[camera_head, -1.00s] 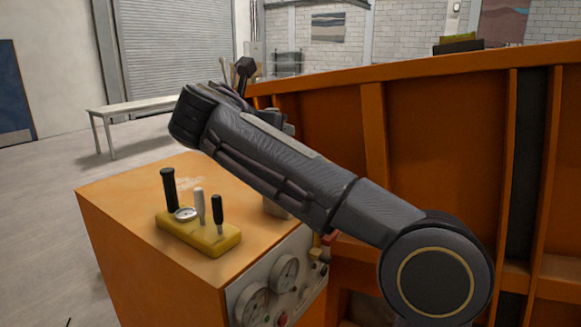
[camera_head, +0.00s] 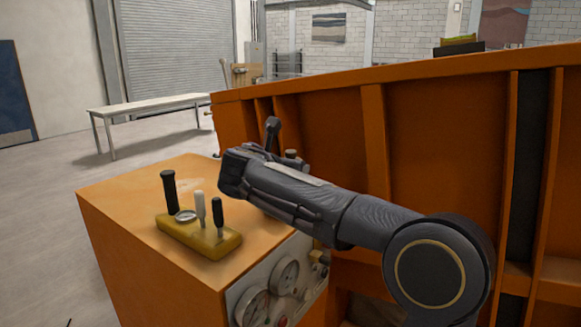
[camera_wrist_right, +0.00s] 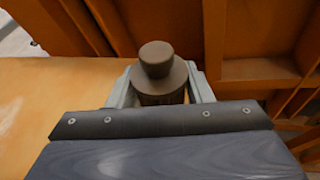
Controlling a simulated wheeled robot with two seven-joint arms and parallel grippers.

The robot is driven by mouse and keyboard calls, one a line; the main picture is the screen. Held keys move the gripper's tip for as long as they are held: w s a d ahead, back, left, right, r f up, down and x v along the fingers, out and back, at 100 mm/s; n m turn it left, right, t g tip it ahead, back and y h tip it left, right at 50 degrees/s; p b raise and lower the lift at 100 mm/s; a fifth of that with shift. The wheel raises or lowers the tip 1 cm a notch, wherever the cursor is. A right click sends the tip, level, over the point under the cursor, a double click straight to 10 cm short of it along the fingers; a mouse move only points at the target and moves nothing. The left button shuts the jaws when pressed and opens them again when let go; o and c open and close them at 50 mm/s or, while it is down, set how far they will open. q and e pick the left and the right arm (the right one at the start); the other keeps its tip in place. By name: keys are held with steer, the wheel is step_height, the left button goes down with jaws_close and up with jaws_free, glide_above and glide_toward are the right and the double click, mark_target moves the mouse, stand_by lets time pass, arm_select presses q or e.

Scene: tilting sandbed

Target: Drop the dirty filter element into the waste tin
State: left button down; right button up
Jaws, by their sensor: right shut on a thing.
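A dark brown cylinder with a rounded knob on top, which looks like the dirty filter element (camera_wrist_right: 163,88), stands between the pale fingers of my right gripper (camera_wrist_right: 161,94) in the right wrist view. The gripper is shut on it. In the head view my right arm comes in from the right and hides the gripper's fingers. A small dark knob (camera_head: 292,154) behind my arm may be the element's top. I cannot make out a waste tin in either view. My left gripper is not in view.
An orange cabinet (camera_head: 125,187) carries a yellow block (camera_head: 197,238) with several levers, left of my arm. Gauges (camera_head: 285,275) are on its front. The tall orange sandbed wall (camera_head: 435,120) stands behind my arm. A pale bench (camera_head: 165,104) is farther back on open floor.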

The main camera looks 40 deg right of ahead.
steer(key=shift+f, duration=0.1)
steer(key=shift+f, duration=0.4)
steer(key=o, duration=1.1)
